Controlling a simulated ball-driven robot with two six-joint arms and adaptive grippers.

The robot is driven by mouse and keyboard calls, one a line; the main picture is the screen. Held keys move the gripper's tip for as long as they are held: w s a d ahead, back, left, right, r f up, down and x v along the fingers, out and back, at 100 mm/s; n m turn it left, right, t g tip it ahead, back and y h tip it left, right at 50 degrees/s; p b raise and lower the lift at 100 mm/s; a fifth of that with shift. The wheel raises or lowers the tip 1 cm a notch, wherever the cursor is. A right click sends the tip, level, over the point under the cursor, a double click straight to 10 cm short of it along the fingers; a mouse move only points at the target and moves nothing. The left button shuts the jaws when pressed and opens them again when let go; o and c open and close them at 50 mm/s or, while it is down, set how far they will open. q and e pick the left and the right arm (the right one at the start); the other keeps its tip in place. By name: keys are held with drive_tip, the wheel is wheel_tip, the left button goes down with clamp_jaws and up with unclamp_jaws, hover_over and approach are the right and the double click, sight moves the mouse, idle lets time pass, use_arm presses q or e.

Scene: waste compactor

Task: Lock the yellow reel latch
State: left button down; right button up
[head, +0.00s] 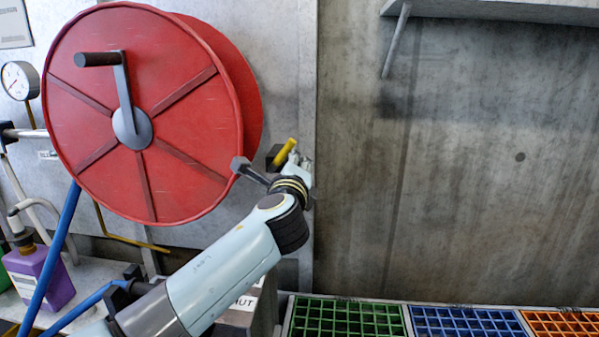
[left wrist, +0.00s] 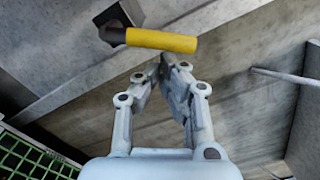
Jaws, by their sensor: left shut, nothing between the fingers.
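The yellow reel latch (head: 284,152) is a short yellow handle on a dark mount at the lower right of the big red reel (head: 140,115). It slants up to the right in the head view. In the left wrist view the yellow handle (left wrist: 162,40) lies nearly level, with its dark block (left wrist: 118,17) at its left end. My left gripper (head: 307,165) is beside the latch, just to its right. In the left wrist view its fingertips (left wrist: 160,65) are together just below the handle, holding nothing. Whether they touch it I cannot tell. My right gripper is out of view.
The reel has a grey crank (head: 124,90). A gauge (head: 18,80) and a purple bottle (head: 45,270) are at the left. Green (head: 345,318), blue (head: 465,321) and orange (head: 562,323) grid trays line the bottom right. The wall to the right is clear below a shelf (head: 490,8).

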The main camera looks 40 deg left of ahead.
sight(285, 149)
use_arm(q)
drive_tip(key=r+n, duration=0.1)
drive_tip(key=n, duration=0.1)
drive_tip(key=s+a+r+n, duration=0.1)
drive_tip(key=n, duration=0.1)
drive_tip(key=shift+a+r+n, duration=0.1)
drive_tip(key=shift+a+n, duration=0.1)
drive_tip(key=shift+n, duration=0.2)
drive_tip(key=shift+r, duration=0.1)
drive_tip(key=shift+s+a+r+p, duration=0.1)
drive_tip(key=shift+a+r+p, duration=0.1)
drive_tip(key=shift+p, duration=0.15)
drive_tip(key=shift+a, duration=0.1)
